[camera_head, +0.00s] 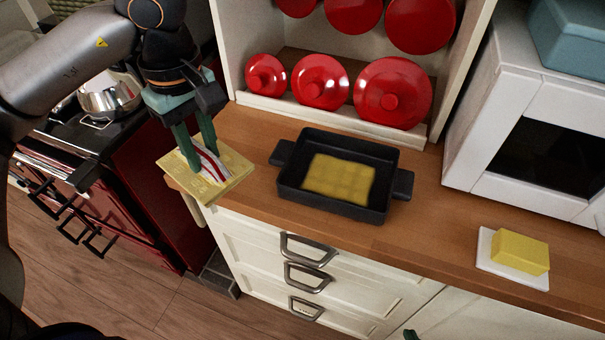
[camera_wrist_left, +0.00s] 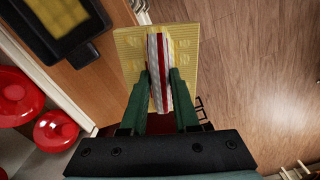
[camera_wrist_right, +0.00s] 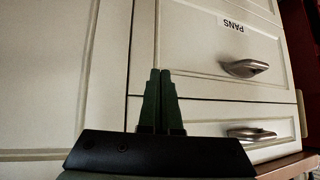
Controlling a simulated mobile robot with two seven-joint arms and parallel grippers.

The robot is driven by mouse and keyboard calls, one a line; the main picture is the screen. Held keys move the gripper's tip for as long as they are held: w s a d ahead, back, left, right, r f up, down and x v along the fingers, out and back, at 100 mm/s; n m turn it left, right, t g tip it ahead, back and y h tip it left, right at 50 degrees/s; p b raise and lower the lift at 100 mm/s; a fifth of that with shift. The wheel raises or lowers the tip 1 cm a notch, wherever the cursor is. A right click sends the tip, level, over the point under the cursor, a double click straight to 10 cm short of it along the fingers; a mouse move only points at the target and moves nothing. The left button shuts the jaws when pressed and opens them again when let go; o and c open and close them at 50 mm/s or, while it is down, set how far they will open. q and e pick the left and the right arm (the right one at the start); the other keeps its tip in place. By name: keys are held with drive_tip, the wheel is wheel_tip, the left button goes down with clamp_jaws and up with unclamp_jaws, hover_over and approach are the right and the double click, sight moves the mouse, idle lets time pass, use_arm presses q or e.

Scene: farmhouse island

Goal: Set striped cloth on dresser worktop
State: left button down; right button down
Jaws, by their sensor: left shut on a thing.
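My left gripper (camera_head: 203,168) is shut on the striped cloth (camera_head: 212,163), a red and white band standing between the fingers. The cloth also shows between the fingers in the left wrist view (camera_wrist_left: 159,75). A flat yellow patterned piece (camera_head: 235,171) spreads on both sides of the band; I cannot tell if it is part of the cloth. It is at the left end of the dresser worktop (camera_head: 245,128), partly past the edge; contact with the wood is unclear. My right gripper (camera_wrist_right: 160,75) is shut and empty, facing the drawer fronts.
A black pan (camera_head: 285,180) with a yellow waffled piece (camera_head: 340,180) stands mid-worktop. Butter (camera_head: 520,251) on a white dish is at right, near a white oven (camera_head: 480,100). Red lids (camera_head: 320,80) line the shelf behind. A red range (camera_head: 130,190) with a pot stands left.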

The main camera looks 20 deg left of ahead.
use_arm(q)
drive_tip(key=n, duration=0.1)
drive_tip(key=s+a+n+b, duration=0.1)
drive_tip(key=n, duration=0.1)
drive_tip(key=shift+r, duration=0.4)
drive_tip(key=shift+w+a+n, duration=0.15)
drive_tip(key=shift+n, duration=0.15)
drive_tip(key=w+a+f, duration=0.1)
drive_tip(key=w+f, duration=0.2)
drive_tip(key=w, duration=0.1)
drive_tip(key=w+a+f+b, duration=0.1)
drive_tip(key=w+f, duration=0.1)
drive_tip(key=w, duration=0.2)
drive_tip(key=w+f, duration=0.3)
drive_tip(key=w, duration=0.1)
drive_tip(key=shift+w+a+f, duration=0.15)
drive_tip(key=shift+a+f, duration=0.2)
drive_tip(key=shift+a, duration=0.05)
drive_tip(key=shift+w+a+f, duration=0.1)
drive_tip(key=shift+w+f, duration=0.25)
drive_tip(key=shift+f, duration=0.1)
wheel_tip(320, 180, down, 3)
drive_tip(key=shift+f, duration=0.1)
drive_tip(key=shift+w, duration=0.1)
